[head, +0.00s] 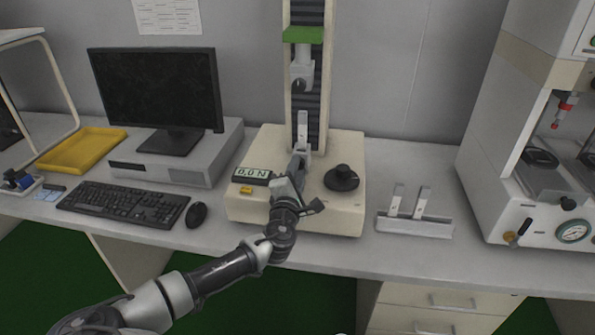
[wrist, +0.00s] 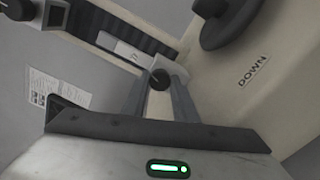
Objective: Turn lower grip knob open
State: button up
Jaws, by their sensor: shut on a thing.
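The tensile tester has a cream base (head: 345,205) and a dark column. Its grey lower grip (wrist: 176,68) holds the lower end of a white strip (head: 303,125), also seen in the wrist view (wrist: 125,48). The small dark lower grip knob (wrist: 160,79) is on the side of the lower grip facing me. My gripper (head: 297,170) reaches the lower grip from the front, and its fingers are shut on the knob. In the head view my gripper hides the knob. The upper grip (head: 302,72) hangs above, apart from the strip, with its own dark knob (head: 298,87).
A black dial (head: 341,178) stands right of my gripper, near a "DOWN" label (wrist: 254,70). The display (head: 252,175) reads 0.0 N. A rack (head: 415,226) with two white strips stands right of the tester. A keyboard (head: 122,205), mouse (head: 196,215) and monitor (head: 155,95) are left.

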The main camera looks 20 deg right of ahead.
jog(key=shift+n, duration=1.2)
jog(key=o, duration=1.1)
jog(key=shift+c, duration=0.2)
jog(key=p+v, duration=0.5)
jog(key=v, duration=1.2)
jog(key=shift+s, duration=0.2)
